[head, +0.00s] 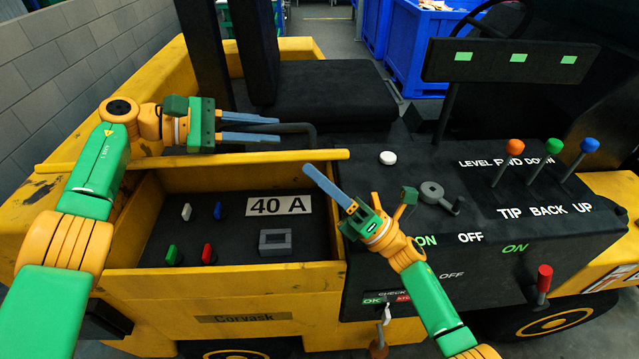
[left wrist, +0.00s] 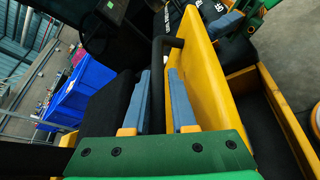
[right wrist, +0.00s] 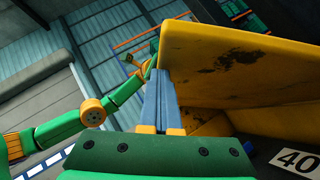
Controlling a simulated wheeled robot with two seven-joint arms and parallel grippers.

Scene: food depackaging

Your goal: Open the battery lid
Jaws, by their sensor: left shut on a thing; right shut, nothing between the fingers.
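The yellow battery lid (head: 240,158) is raised on the truck's side, its edge running above the open battery compartment (head: 150,240). My left gripper (head: 278,128) is behind the lid, shut on its black handle (head: 300,128). In the left wrist view the handle (left wrist: 157,75) passes between the two blue fingers, beside the yellow lid (left wrist: 205,75). My right gripper (head: 325,185) is shut and empty near the lid's right end. In the right wrist view its fingers (right wrist: 161,90) are together beside the scuffed yellow lid face (right wrist: 235,65); contact is unclear.
Inside the compartment are small coloured switches, a 40 A label (head: 278,205) and a grey block (head: 275,242). A black control panel (head: 470,225) with levers stands to the right. A black seat (head: 335,90) is behind. A grey wall (head: 90,60) is at left.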

